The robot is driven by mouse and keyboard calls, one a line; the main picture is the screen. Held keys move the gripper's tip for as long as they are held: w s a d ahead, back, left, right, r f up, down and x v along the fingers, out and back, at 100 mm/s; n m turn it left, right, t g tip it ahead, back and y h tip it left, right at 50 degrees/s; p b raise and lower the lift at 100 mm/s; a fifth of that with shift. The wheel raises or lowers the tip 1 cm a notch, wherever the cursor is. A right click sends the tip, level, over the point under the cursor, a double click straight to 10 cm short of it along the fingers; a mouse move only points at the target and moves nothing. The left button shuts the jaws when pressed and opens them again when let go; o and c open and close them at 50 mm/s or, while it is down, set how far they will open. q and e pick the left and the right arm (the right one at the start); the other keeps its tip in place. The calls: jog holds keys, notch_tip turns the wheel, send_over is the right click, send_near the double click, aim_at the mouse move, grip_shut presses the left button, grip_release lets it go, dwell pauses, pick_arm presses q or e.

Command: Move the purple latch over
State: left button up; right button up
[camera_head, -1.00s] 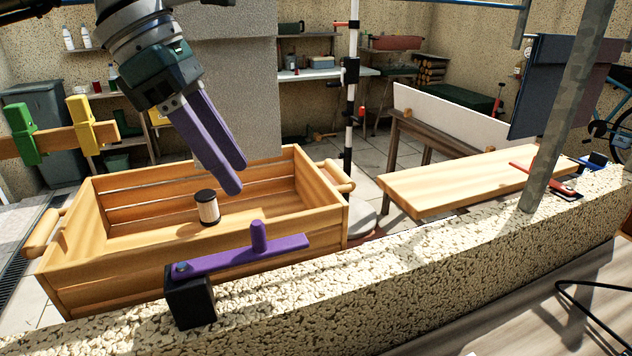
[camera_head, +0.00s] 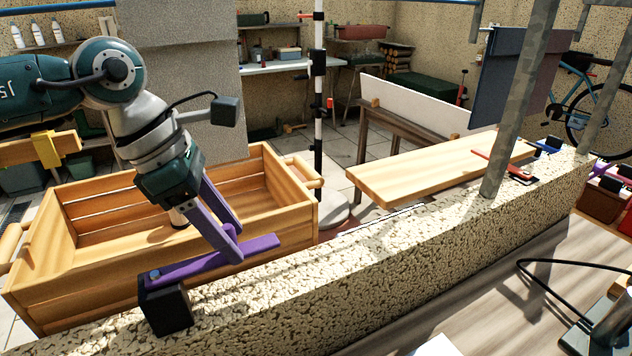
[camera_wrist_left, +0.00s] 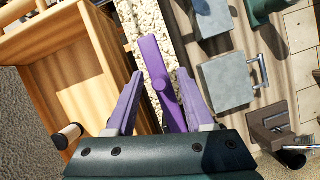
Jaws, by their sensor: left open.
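The purple latch (camera_head: 185,268) is a flat bar mounted on a black block (camera_head: 167,308) on top of the rough stone wall. It lies along the wall top, pointing right. My left gripper (camera_head: 236,242), with purple fingers, is at the latch's middle, and its fingers hide the upright peg in the head view. In the left wrist view, the latch (camera_wrist_left: 152,52) runs between the two fingers of the left gripper (camera_wrist_left: 160,72). The fingers are apart, with a gap on both sides of the bar. My right gripper is not in view.
A wooden crate (camera_head: 290,225) stands behind the wall, with a small cylinder (camera_head: 178,217) at it, partly hidden. A wooden board (camera_head: 430,172) and a metal post (camera_head: 515,105) are to the right.

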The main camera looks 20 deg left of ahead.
pick_arm(q)
jog(key=shift+c, duration=0.4)
grip_shut()
dwell(0.9)
